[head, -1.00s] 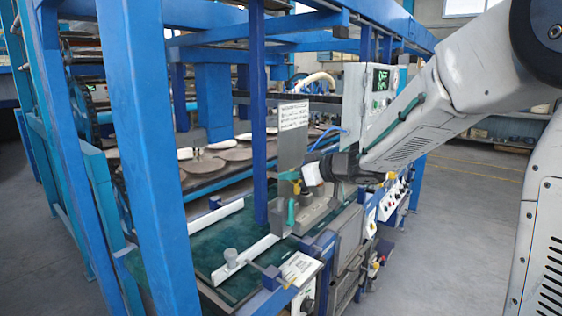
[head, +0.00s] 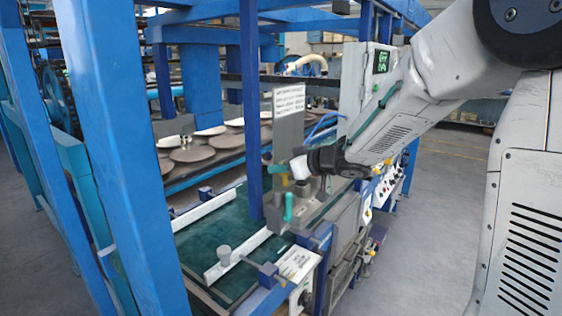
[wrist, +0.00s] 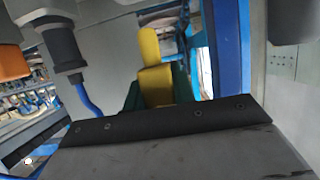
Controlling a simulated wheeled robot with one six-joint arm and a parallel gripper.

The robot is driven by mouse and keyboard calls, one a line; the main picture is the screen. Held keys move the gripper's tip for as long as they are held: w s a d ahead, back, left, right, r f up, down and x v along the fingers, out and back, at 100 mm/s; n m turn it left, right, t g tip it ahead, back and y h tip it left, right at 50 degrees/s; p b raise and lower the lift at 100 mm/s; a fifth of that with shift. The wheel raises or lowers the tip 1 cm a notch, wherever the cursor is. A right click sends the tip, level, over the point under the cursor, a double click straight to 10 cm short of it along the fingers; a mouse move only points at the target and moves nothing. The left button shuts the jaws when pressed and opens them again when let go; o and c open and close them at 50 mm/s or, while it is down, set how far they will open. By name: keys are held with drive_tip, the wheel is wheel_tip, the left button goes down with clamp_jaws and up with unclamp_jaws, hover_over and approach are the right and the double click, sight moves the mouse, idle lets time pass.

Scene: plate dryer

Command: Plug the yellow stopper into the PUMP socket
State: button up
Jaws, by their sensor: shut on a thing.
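The yellow stopper (wrist: 155,72) stands out between the green fingers of my gripper (wrist: 157,92) in the wrist view, and the gripper is shut on it. In the head view my gripper (head: 279,171) is beside the grey upright panel with a printed label, and a small bit of the yellow stopper (head: 284,181) shows under the green fingers. I cannot read a PUMP marking in either view, and I cannot tell which fitting is that socket. The stopper's far end is hidden in the head view.
A teal-green upright piece (head: 288,207) stands just below my gripper. The labelled grey panel (head: 289,135) and a blue post (head: 250,110) are close by. In the wrist view a dark cylinder (wrist: 66,47) with a blue hose and an orange part (wrist: 13,62) lie to the left.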

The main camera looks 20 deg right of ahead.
sight(282, 194)
drive_tip(key=shift+f, duration=2.05)
drive_tip(key=shift+f, duration=0.6)
drive_tip(key=o, duration=1)
drive_tip(key=shift+o, duration=0.2)
drive_tip(key=shift+s, duration=0.1)
drive_tip(key=v, duration=0.7)
drive_tip(key=shift+s+d+r, duration=0.15)
drive_tip(key=shift+s+d, duration=0.1)
